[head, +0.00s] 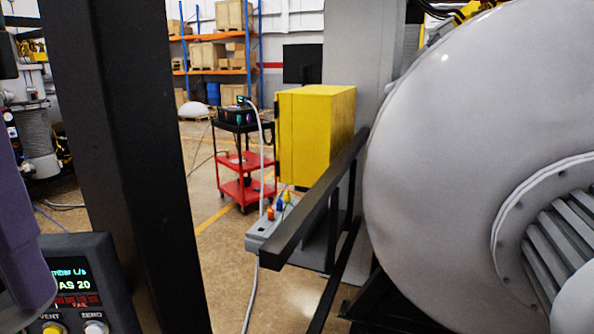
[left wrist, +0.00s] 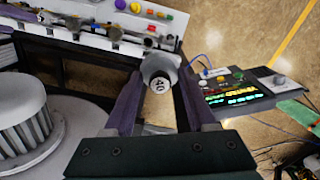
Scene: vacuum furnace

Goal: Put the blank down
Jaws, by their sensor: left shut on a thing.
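The blank (left wrist: 160,66), a small grey round piece with dark "40" markings on its face, shows in the left wrist view. My left gripper (left wrist: 159,85) is shut on it, with a purple finger on each side. The blank appears held above the floor. Its far side is hidden. In the head view I cannot make out the blank or the fingertips. My right gripper is in neither view.
A leak-tester panel (head: 75,285) with VENT and ZERO buttons stands lower left, beside a black post (head: 135,150). A large grey chamber (head: 440,130) fills the right. A coloured-button console (left wrist: 130,20) lies beyond the gripper; a lit display unit (left wrist: 235,93) sits right.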

